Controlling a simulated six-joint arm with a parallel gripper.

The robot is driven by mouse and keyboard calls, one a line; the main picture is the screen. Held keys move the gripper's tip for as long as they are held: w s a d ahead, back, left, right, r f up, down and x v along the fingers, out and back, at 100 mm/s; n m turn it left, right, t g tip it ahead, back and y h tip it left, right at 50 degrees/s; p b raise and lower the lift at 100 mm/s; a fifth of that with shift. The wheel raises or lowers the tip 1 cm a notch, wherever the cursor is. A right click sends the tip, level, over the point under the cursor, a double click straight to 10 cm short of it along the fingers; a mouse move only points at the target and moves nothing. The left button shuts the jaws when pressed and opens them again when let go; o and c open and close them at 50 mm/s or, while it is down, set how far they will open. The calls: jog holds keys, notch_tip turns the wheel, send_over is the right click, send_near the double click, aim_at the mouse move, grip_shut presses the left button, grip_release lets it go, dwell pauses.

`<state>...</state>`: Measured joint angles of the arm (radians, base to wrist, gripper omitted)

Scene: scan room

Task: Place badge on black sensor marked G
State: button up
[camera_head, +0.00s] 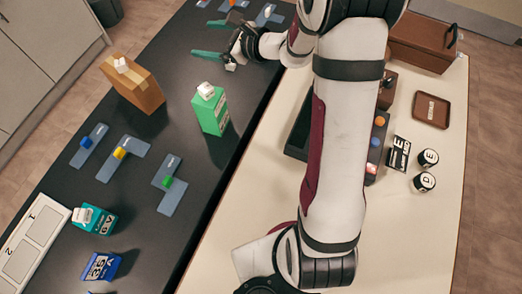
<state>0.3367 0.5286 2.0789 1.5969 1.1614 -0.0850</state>
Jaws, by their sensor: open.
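My gripper (213,38) is open over the far part of the dark table, its two teal fingers pointing left and apart. Nothing shows between them. Two short black cylinders with white faces stand on the cream table at the right. The far cylinder (428,157) seems marked E. The near cylinder (424,181) has a letter too small to read surely. A black card with white marks (397,153) is beside them. I cannot tell which thing is the badge, and I cannot make out a G for sure. My arm hides part of the cream table.
The dark table (140,205) bears a brown box (132,84), a green carton (210,108), blue-grey shapes with coloured blocks, a teal carton (94,219) and a blue box (101,266). The cream table (420,235) has a brown tray (431,110) and a brown case (421,42).

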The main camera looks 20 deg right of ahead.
jog(key=s+a+r+n+g, duration=0.2)
jog(key=s+a+n+g, duration=0.15)
jog(key=s, duration=0.35)
jog(key=s+a+r+n+g+y, duration=0.1)
jog(key=s+a+n+g, duration=0.1)
jog(key=s+a+n, duration=0.3)
jog(key=s+a+r+n+g, duration=0.2)
jog(key=s+a+n+g, duration=0.15)
jog(key=s, duration=0.45)
jog(key=s+d+f+n+g+h, duration=0.1)
jog(key=s+d+n+h, duration=0.2)
jog(key=s, duration=0.5)
jog(key=s+d+f+n+g+h, duration=0.1)
jog(key=s+d+f+n+h, duration=0.1)
jog(key=s+d+n+h, duration=0.2)
jog(key=s+d, duration=0.3)
jog(key=s, duration=0.1)
jog(key=shift+s+f+n+g+h, duration=0.3)
jog(key=shift+s+h, duration=0.05)
jog(key=shift+h, duration=0.05)
